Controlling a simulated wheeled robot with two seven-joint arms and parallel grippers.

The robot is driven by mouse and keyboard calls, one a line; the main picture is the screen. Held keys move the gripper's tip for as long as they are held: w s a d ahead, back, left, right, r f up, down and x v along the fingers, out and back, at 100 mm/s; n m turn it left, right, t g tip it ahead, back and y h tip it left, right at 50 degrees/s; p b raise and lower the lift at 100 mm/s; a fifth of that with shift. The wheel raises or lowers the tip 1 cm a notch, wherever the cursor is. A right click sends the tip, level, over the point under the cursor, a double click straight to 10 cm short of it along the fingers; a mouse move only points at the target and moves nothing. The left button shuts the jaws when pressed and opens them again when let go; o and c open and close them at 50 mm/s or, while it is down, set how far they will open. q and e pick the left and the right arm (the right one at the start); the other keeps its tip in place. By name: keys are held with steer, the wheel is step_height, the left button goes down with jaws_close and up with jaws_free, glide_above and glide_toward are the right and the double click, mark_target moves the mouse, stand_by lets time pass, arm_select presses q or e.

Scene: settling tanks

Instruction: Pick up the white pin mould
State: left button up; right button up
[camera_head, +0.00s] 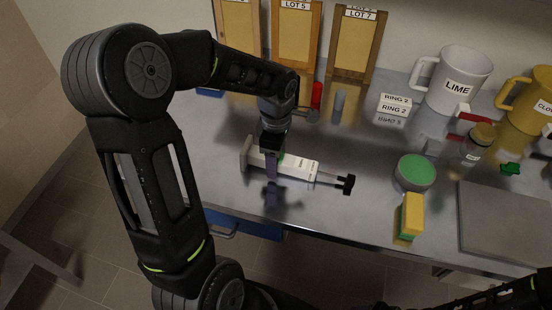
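The white pin mould (299,168) is a long white block with a small label, a pale end plate at its left and thin rods with a black end at its right. It lies near the front edge of the steel bench. My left gripper (271,168) points down at the mould's left half, and one dark finger crosses in front of it. The far finger is mostly hidden, so I cannot tell whether it grips the mould. A bit of green shows just behind the finger. My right gripper is out of view; only part of that arm shows at bottom right.
Right of the mould are a green-topped round tin (415,172) and a yellow-green sponge (411,216). A grey plate (507,222) lies at far right. A white LIME mug (457,80), yellow mug (528,101), jar (477,144) and RING 2 blocks (394,106) stand behind. Wooden lot boards (357,43) line the wall.

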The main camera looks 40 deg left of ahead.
arm_select(q)
steer(key=shift+c, duration=0.2)
stand_by(0.3)
jaws_close()
stand_by(0.5)
